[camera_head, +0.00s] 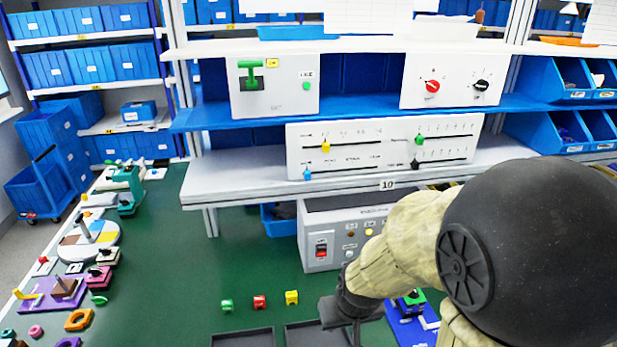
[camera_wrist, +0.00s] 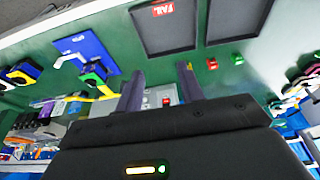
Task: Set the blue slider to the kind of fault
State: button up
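The blue slider (camera_head: 307,174) is at the left end of the lower left track on a white slider panel (camera_head: 350,133). The words along its track are too small to read. The panel also carries a yellow slider (camera_head: 326,147), a green slider (camera_head: 419,141) and a black slider (camera_head: 414,165). My gripper (camera_head: 338,312) is low over the green table, well below and in front of the panel. In the wrist view my gripper (camera_wrist: 160,78) has its two fingers apart with nothing between them.
A grey box with a red switch (camera_head: 321,248) stands under the shelf. Two dark trays lie on the table; one tray (camera_wrist: 165,40) bears a red FAIL label (camera_wrist: 163,8). Small green, red and yellow blocks (camera_head: 259,302) lie nearby. Rotary knobs (camera_head: 432,86) sit above.

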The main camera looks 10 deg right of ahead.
jog(key=w+r+t+p, duration=0.4)
jog(key=w+t, duration=0.3)
jog(key=w, duration=0.3)
jog(key=w+r+t+p, duration=0.3)
jog(key=w+r+t, duration=0.4)
jog(key=w, duration=0.3)
jog(key=shift+r+p, duration=0.2)
jog(key=shift+p, duration=0.2)
jog(key=shift+w, duration=0.1)
